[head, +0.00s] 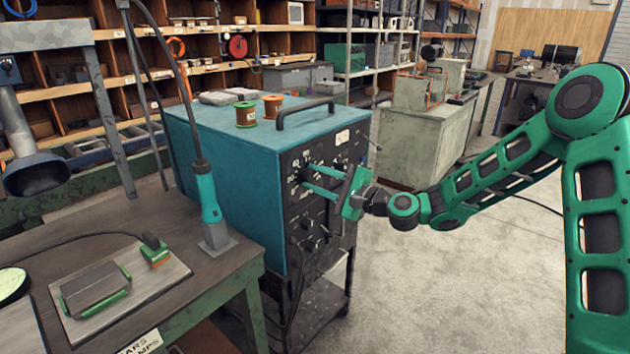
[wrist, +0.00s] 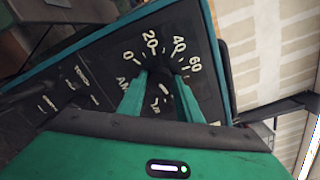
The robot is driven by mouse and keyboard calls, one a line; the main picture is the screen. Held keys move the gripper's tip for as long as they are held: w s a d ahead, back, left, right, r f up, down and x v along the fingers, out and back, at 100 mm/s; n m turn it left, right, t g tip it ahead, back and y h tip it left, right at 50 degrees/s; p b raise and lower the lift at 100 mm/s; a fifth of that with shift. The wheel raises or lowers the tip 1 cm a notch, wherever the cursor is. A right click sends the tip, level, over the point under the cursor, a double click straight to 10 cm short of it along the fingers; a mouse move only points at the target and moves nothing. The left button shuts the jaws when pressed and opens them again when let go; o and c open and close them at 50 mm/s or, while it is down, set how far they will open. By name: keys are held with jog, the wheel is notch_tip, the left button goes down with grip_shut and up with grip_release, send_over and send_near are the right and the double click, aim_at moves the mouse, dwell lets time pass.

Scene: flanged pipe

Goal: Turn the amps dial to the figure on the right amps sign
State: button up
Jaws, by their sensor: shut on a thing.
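The amps dial (wrist: 160,82) is a dark knob on the machine's black front panel. In the wrist view the printed figures 0, 20, 40 and 60 arc around it. My gripper (wrist: 160,76) is shut on the dial, with one green finger on each side. The fingers partly cover the dial, and I cannot tell which figure it points to. In the head view my gripper (head: 306,178) reaches the upper part of the panel, and the dial is hidden there. A white sign (head: 140,343) on the bench front is cut off by the picture edge; no figure is readable.
The teal machine (head: 225,165) stands on a dark cart beside the workbench (head: 95,215). Two wire spools (head: 246,114) and a handle (head: 306,112) are on its top. A cable hangs below the panel. The floor (head: 440,290) to the right is open.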

jog(key=shift+w+d+f+m, duration=0.2)
jog(key=shift+d+m, duration=0.05)
jog(key=shift+m, duration=0.25)
jog(key=o, duration=1)
jog(key=shift+o, duration=0.2)
jog(key=shift+s+a+r, duration=0.1)
jog(key=shift+s, duration=0.05)
jog(key=v, duration=1)
jog(key=shift+d, duration=0.3)
jog(key=shift+s, duration=0.2)
